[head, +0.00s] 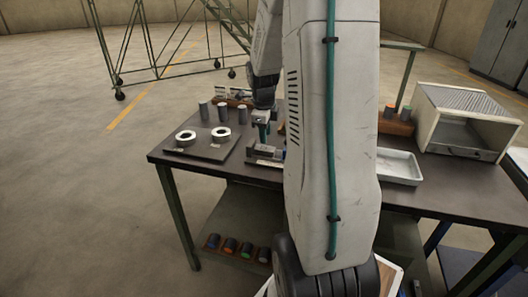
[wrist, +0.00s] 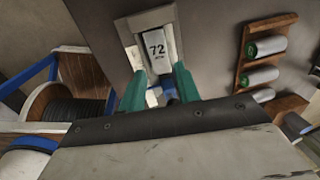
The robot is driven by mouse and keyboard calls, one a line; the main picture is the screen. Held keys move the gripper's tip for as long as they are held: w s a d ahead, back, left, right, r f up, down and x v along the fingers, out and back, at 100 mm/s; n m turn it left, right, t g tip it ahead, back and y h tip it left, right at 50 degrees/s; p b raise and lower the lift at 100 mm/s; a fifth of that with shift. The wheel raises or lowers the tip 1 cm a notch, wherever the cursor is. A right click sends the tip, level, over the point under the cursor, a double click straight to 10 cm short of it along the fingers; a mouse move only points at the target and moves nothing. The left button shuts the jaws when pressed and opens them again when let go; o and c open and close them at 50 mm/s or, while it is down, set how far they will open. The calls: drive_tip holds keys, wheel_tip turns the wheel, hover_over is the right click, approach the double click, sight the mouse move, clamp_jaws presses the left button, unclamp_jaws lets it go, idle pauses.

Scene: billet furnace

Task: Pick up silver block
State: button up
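A silver block (wrist: 157,48) marked "72" sits in a pale U-shaped holder (wrist: 125,32) on a dark plate in the wrist view. My gripper (wrist: 159,76) has two teal fingers, spread apart, with their tips beside the lower end of the block. I cannot tell whether they touch it. In the head view, my gripper (head: 262,127) points down over a small grey fixture (head: 264,154) on the dark table; the block itself is hard to make out there. My arm hides the middle of the table.
A dark plate with two pale rings (head: 186,138) and upright grey cylinders (head: 204,111) stands left of my gripper. A white tray (head: 398,166) and a box furnace (head: 465,122) stand right. A wooden rack (wrist: 252,50) holds green-ended cylinders. A cable spool (wrist: 62,103) lies left.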

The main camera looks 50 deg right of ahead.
sight(266, 148)
drive_tip(key=f, duration=0.5)
drive_tip(key=shift+w+d+f, duration=0.15)
drive_tip(key=shift+d+f, duration=0.25)
clamp_jaws()
drive_tip(key=shift+r, duration=0.15)
